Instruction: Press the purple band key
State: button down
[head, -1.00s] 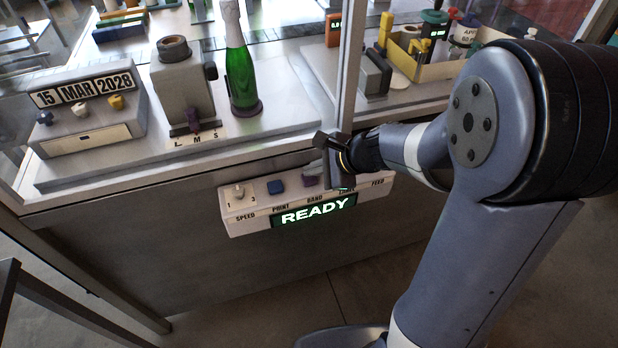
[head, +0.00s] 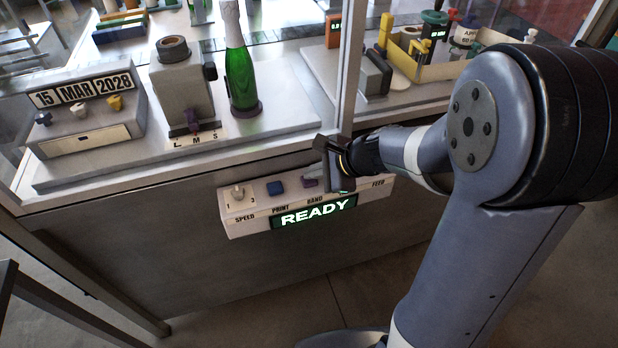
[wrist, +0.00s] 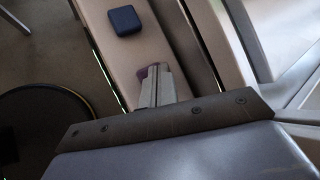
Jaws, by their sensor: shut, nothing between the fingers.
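The purple band key (head: 309,182) sits on the control box (head: 246,227) above the BAND label, and my gripper partly covers it in the head view. In the wrist view a sliver of the purple key (wrist: 142,73) shows beside the fingertips. My gripper (head: 319,177) is shut and empty, with its fingertips over or at the purple key. In the wrist view the shut fingers (wrist: 154,72) overlap the key; I cannot tell whether they touch it or press it. The display (head: 315,212) reads READY in green.
A blue key (head: 276,187) sits left of the purple one, and a speed knob (head: 238,192) at the box's left end. A counter edge overhangs above. A green bottle (head: 240,70), a grey device (head: 181,85) and a date block (head: 85,115) stand on the counter.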

aim_at(314, 181)
jog(key=shift+f, duration=0.15)
dwell(0.3)
jog(key=shift+r+p, duration=0.7)
jog(key=shift+r, duration=0.25)
notch_tip(314, 181, up, 5)
jog(key=p, duration=0.4)
jog(key=shift+r, duration=0.1)
dwell(0.5)
